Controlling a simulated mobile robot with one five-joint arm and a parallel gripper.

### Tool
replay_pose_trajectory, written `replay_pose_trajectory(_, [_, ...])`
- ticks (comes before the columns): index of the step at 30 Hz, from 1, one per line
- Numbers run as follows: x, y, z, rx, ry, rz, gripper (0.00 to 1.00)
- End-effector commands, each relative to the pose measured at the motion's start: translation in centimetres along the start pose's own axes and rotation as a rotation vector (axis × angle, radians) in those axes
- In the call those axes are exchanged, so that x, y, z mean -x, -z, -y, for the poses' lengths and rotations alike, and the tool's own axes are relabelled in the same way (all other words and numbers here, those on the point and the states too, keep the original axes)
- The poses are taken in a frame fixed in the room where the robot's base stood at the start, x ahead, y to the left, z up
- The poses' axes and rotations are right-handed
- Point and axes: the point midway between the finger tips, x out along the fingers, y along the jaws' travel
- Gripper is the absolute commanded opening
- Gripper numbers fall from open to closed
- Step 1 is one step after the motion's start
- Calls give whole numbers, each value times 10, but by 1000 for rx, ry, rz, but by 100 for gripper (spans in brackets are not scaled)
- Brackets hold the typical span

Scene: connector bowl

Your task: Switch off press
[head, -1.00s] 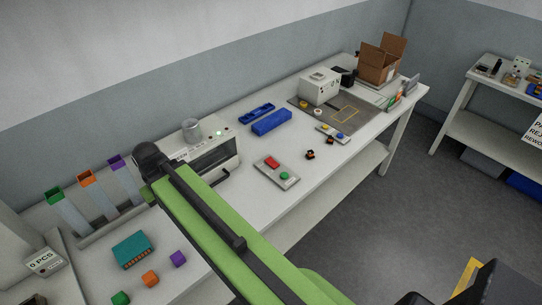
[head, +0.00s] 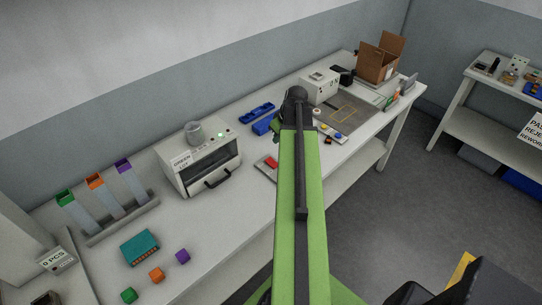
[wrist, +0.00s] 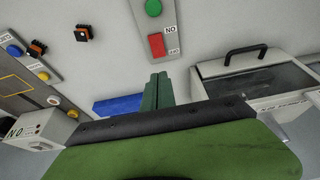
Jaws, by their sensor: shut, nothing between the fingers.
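A grey control box (wrist: 170,24) with a red button (wrist: 157,45) and a green button (wrist: 153,8) lies on the bench. In the head view the red button (head: 271,161) shows beside my arm, which hides the green one. My gripper (wrist: 158,78) has its green fingers shut and empty, with the tips below the red button in the wrist view, apart from it in the picture. Height above the bench is unclear. A white machine with a front door (head: 205,175) stands left of the control box, with a lit green lamp (head: 221,135). I cannot tell which machine is the press.
A metal cup (head: 194,133) stands on the machine. Blue trays (head: 257,113) lie behind my arm. A white box (head: 320,86), grey mat (head: 352,111) and small buttons (head: 325,127) are farther right. Coloured cubes (head: 156,275) and a teal block (head: 140,247) lie near left.

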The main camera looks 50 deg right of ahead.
Motion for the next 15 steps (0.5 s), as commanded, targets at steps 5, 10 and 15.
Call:
replay_pose_trajectory(5, [-9,-1,0,0,0,1,0])
replay_pose_trajectory(10, [-35,-2,0,1,1,1,0])
replay_pose_trajectory(15, [-72,-3,-1,-1,1,1,0])
